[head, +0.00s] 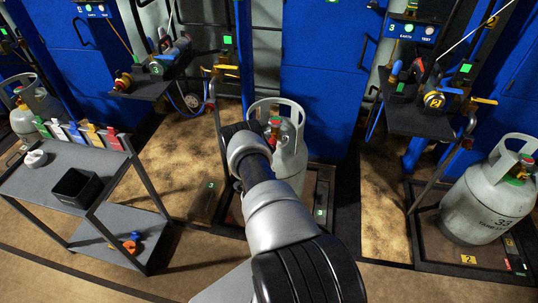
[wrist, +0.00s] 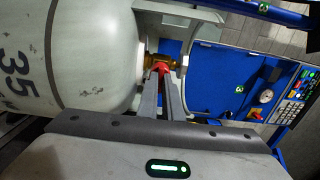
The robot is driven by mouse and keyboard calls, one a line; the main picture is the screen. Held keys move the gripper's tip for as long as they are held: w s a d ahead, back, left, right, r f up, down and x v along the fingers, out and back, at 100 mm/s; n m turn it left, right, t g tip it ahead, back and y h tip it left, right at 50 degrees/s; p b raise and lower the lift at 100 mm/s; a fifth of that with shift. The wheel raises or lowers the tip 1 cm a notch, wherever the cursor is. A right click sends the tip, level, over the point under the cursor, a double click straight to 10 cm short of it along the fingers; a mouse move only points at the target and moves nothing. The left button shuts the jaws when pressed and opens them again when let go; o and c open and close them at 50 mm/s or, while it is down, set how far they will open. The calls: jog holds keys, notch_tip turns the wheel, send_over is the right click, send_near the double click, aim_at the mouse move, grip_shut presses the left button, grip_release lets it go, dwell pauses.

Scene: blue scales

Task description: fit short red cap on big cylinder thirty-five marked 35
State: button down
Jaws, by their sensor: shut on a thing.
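The big grey-white cylinder marked 35 (wrist: 80,60) fills the left of the wrist view, lying sideways in the picture. In the head view a grey-white cylinder (head: 289,160) stands upright behind my arm, its number hidden. In the wrist view my gripper (wrist: 161,75) is shut on the small red cap (wrist: 161,67). The cap is at the brass valve outlet (wrist: 155,60), inside the cylinder's collar. I cannot tell whether it is seated on the outlet or only against it. In the head view my arm hides the gripper.
A grey cart (head: 70,180) at left carries a black bin (head: 76,187), a white round piece (head: 36,159) and several coloured tags. Another cylinder marked 33 (head: 485,205) stands at right. Black shelves with valves (head: 420,115) jut from blue cabinets. Collar walls enclose the valve closely.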

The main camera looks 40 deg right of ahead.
jog(key=shift+x, duration=1.05)
jog(key=shift+s, duration=0.1)
jog(key=m, duration=0.3)
jog(key=shift+d, duration=0.1)
jog(key=shift+m, duration=0.3)
jog(key=shift+m, duration=1.7)
